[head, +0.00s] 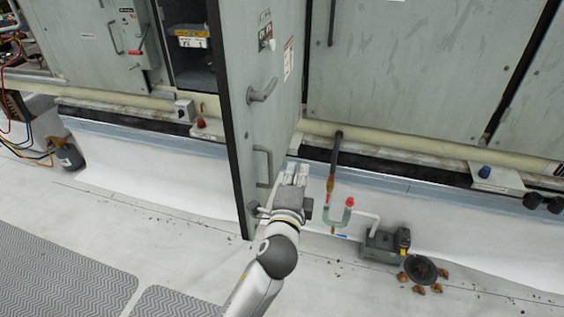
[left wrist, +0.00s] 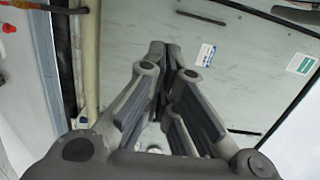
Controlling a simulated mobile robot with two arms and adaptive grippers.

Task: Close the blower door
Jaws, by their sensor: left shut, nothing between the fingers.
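The blower door (head: 277,60) is a grey-green panel standing open, swung out from the cabinet. Its dark free edge is toward me. Its face carries a lever handle (head: 263,90), a lower pull handle (head: 263,167) and stickers. The opening (head: 190,60) shows left of the door. My left gripper (head: 295,170) is shut and empty, in front of the right side of the door's lower part, just right of the pull handle. In the left wrist view the closed fingers (left wrist: 166,50) point toward a grey panel with stickers (left wrist: 230,60); contact cannot be told. My right gripper is not in view.
A pipe with a red-capped valve (head: 349,202) and a small pump-like device (head: 382,243) stand to the right of my gripper. A black round dish (head: 420,268) lies beside it. Grey mats (head: 65,270) cover the floor at lower left. White roof floor lies between.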

